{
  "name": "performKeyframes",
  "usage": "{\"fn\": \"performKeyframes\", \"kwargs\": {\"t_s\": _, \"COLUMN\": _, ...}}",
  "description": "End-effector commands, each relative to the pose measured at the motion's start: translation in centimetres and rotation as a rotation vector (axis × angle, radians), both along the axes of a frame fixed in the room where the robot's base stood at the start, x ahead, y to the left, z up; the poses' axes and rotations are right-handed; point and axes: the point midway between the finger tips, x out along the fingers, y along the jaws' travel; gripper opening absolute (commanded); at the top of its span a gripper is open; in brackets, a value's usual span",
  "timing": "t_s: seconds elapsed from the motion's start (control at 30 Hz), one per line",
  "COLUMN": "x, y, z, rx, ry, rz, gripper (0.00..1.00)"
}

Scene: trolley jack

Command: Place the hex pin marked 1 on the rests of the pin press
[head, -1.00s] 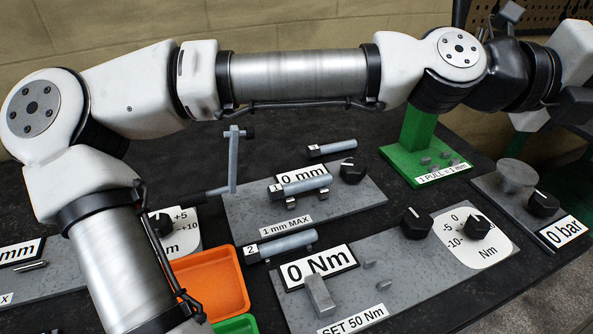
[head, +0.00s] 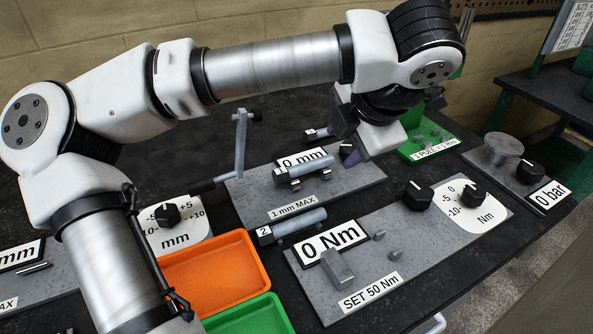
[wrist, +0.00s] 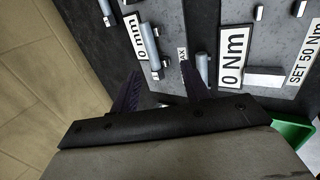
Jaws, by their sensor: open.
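A grey cylindrical pin (head: 308,166) with a white end tag lies on the rests of the plate marked 1 mm MAX; its tag reads 1 in the earlier head view. A second pin (head: 322,132), also tagged 1 earlier, lies behind that plate, partly hidden by my gripper. The green stand (head: 413,153) marked 1 PULL = 1 mm, apparently the press, has several small grey blocks on its base; my arm hides part of it. My gripper (head: 343,142) is open, above the back of the plate. Its spread fingers show empty in the wrist view (wrist: 162,82).
A pin tagged 2 (head: 300,222) lies in front. The torque plate (head: 400,245) reads 0 Nm. A crank (head: 240,150) rises at the plate's left. An orange tray (head: 215,272) and a green tray (head: 255,318) stand in front. A 0 bar unit (head: 500,170) is at right.

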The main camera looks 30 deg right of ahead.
Motion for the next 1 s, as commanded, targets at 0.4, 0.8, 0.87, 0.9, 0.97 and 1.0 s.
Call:
{"fn": "performKeyframes", "kwargs": {"t_s": 0.4, "x": 3.9, "y": 0.5, "z": -4.5, "rx": 0.019, "ry": -0.05, "rz": 0.031, "gripper": 0.46}}
{"fn": "performKeyframes", "kwargs": {"t_s": 0.8, "x": 6.3, "y": 0.5, "z": -7.5, "rx": 0.018, "ry": -0.051, "rz": 0.03, "gripper": 0.46}}
{"fn": "performKeyframes", "kwargs": {"t_s": 0.87, "x": 6.9, "y": 0.5, "z": -8.3, "rx": 0.019, "ry": -0.048, "rz": 0.029, "gripper": 0.46}}
{"fn": "performKeyframes", "kwargs": {"t_s": 0.9, "x": 7.3, "y": 0.6, "z": -8.8, "rx": 0.019, "ry": -0.048, "rz": 0.031, "gripper": 0.46}}
{"fn": "performKeyframes", "kwargs": {"t_s": 0.97, "x": 7.8, "y": 0.6, "z": -9.6, "rx": 0.018, "ry": -0.049, "rz": 0.03, "gripper": 0.46}}
{"fn": "performKeyframes", "kwargs": {"t_s": 1.0, "x": 8.1, "y": 0.6, "z": -10.1, "rx": 0.019, "ry": -0.049, "rz": 0.028, "gripper": 0.46}}
